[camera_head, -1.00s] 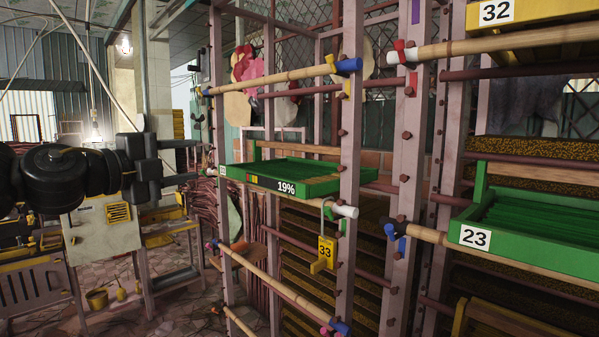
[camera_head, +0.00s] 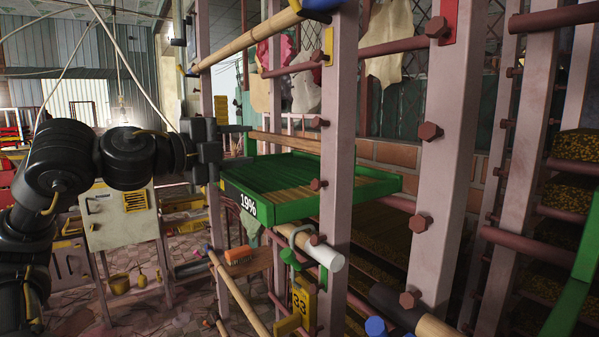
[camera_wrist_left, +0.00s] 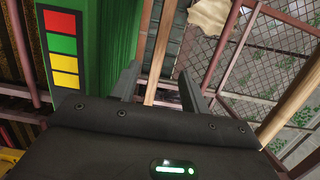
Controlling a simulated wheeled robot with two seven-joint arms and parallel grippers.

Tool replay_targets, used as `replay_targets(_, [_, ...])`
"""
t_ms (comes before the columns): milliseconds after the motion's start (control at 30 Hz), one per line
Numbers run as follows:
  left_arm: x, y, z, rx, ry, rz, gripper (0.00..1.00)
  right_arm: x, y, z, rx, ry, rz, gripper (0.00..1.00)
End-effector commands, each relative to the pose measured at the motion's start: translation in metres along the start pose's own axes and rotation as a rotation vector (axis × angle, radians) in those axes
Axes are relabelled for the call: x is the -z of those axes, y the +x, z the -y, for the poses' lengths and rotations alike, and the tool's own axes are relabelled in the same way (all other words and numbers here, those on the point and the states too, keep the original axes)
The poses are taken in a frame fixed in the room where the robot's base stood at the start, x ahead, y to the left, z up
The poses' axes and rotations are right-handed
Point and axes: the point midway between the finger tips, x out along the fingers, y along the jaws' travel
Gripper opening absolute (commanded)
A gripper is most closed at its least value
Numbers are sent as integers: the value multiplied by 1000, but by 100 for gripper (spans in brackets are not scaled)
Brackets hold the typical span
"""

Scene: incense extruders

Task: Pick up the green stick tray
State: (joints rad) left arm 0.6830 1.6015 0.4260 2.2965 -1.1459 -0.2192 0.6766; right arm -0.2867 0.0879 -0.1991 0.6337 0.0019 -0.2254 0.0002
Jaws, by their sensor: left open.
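The green stick tray (camera_head: 300,210) sits in the pink rack, with a "19%" label on its front corner and brown sticks along its inside. My left gripper (camera_head: 232,142) is at the tray's far left end, open and empty; its lower finger is partly hidden there. In the left wrist view the tray (camera_wrist_left: 115,38) fills the upper left, with red, green and yellow squares on its edge. The open fingers (camera_wrist_left: 160,84) point toward a wooden rail, the left finger close to the tray's side. I cannot tell if it touches. My right gripper is not in view.
A pink rack post (camera_head: 338,130) stands in front of the tray, with bolts on it. A bamboo pole (camera_head: 250,40) crosses above. A yellow "33" tag (camera_head: 300,302) and a white-ended pole (camera_head: 322,256) are below. A beige cabinet (camera_head: 120,215) stands behind my left arm.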

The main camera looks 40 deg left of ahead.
Motion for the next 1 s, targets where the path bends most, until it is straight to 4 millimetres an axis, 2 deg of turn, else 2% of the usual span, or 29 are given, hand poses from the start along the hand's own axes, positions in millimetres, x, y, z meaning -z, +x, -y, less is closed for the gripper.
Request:
replay_targets(100, [0,1,1,0,0,0,46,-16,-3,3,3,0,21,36])
replay_targets(233, [0,14,4,-5,-1,-2,46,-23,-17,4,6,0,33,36])
replay_targets(400, [0,44,6,-7,-2,-1,46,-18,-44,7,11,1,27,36])
replay_targets(533, [0,60,4,-5,-1,-1,46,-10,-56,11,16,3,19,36])
replay_targets(867, [0,70,0,-1,0,0,46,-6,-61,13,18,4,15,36])
replay_targets(1000, [0,80,5,-5,-2,0,46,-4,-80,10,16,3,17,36])
